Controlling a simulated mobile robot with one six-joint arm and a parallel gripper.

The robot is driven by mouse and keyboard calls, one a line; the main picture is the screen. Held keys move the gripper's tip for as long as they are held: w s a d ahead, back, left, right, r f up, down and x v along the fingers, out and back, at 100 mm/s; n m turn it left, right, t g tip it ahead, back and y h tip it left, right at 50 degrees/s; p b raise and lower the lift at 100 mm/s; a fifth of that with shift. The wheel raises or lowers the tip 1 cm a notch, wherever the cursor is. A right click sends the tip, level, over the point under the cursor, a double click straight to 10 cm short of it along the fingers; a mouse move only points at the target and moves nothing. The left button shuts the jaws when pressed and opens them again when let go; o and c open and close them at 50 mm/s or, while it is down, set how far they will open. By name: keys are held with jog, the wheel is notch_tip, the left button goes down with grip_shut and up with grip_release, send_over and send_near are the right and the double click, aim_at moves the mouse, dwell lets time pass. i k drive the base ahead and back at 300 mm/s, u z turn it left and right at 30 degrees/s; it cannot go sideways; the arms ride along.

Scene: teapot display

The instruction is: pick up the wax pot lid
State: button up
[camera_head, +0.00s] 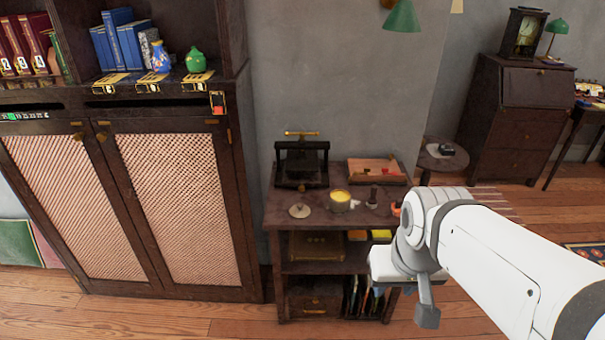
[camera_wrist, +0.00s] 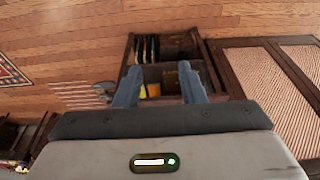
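The wax pot lid (camera_head: 299,211) is a pale round disc with a small knob. It lies flat near the front left of the small dark table's top (camera_head: 315,217) in the head view. The wax pot (camera_head: 340,205), with yellow wax inside, stands to its right, apart from it. My gripper is low at the right in front of the table, well away from the lid. In the wrist view my gripper (camera_wrist: 158,76) has its two fingers spread with nothing held between them. I cannot make out the lid in the wrist view.
A black press (camera_head: 302,163) stands behind the lid, and a wooden tray (camera_head: 377,170) is at the back right. A dark stamp (camera_head: 373,195) stands right of the pot. A tall cabinet (camera_head: 180,190) rises to the left. The floor in front is clear.

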aim_at(300, 210)
jog(key=u, duration=0.1)
jog(key=i, duration=1.35)
jog(key=z, duration=0.05)
